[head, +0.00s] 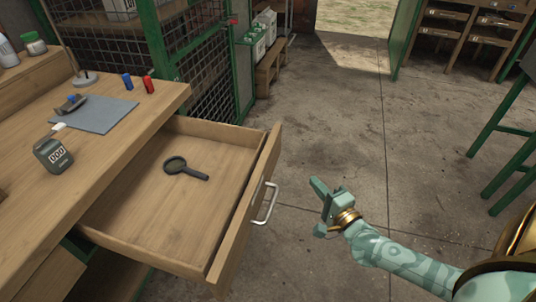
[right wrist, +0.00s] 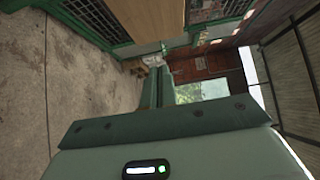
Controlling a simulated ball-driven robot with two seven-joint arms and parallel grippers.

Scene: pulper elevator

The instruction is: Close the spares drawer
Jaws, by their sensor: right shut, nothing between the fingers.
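The spares drawer (head: 165,225) stands open, pulled out from the wooden workbench on the left of the head view. A dark magnifying glass (head: 185,168) lies inside it. The drawer's front carries a pale metal bar handle (head: 266,203). My right gripper (head: 318,188) is to the right of the handle, apart from it, with its fingers shut and empty. In the right wrist view the gripper's fingers (right wrist: 160,95) show from behind, with nothing held. My left gripper is not in view.
The workbench top (head: 100,165) holds a grey mat (head: 97,116), a counter device (head: 53,154), and red and blue small cylinders. A green mesh cage (head: 200,65) stands behind. A green stool frame (head: 510,150) is at the right. The concrete floor between is clear.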

